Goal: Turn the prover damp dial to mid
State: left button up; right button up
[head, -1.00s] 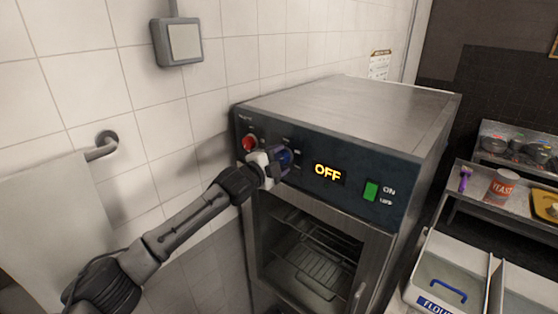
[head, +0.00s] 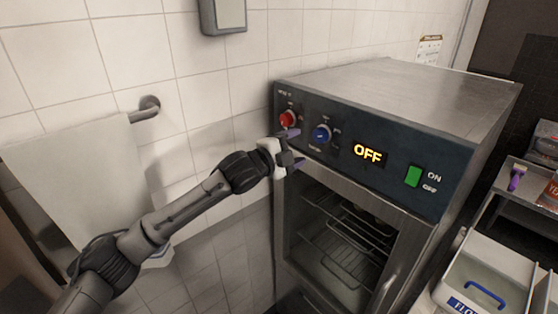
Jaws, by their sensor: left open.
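The prover (head: 420,90) is a steel cabinet with a dark control panel. Its panel carries a red dial (head: 288,119) at the left and a blue dial (head: 322,134) to the right of it. Small marks ring both dials, too small to read, so I cannot tell which is the damp dial or its setting. My left gripper (head: 294,146) is open and empty in front of the panel, below the red dial and left of the blue dial, apart from the blue dial. My right gripper is not in view.
The display (head: 368,153) reads OFF, with a green switch (head: 413,175) to its right. Below is the prover's glass door with wire racks (head: 350,245). A towel (head: 75,180) hangs on a wall rail at left. A white flour bin (head: 485,270) stands at lower right.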

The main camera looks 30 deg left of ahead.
pick_arm(q)
jog(key=shift+b+v, duration=0.6)
jog(key=shift+v, duration=2.1)
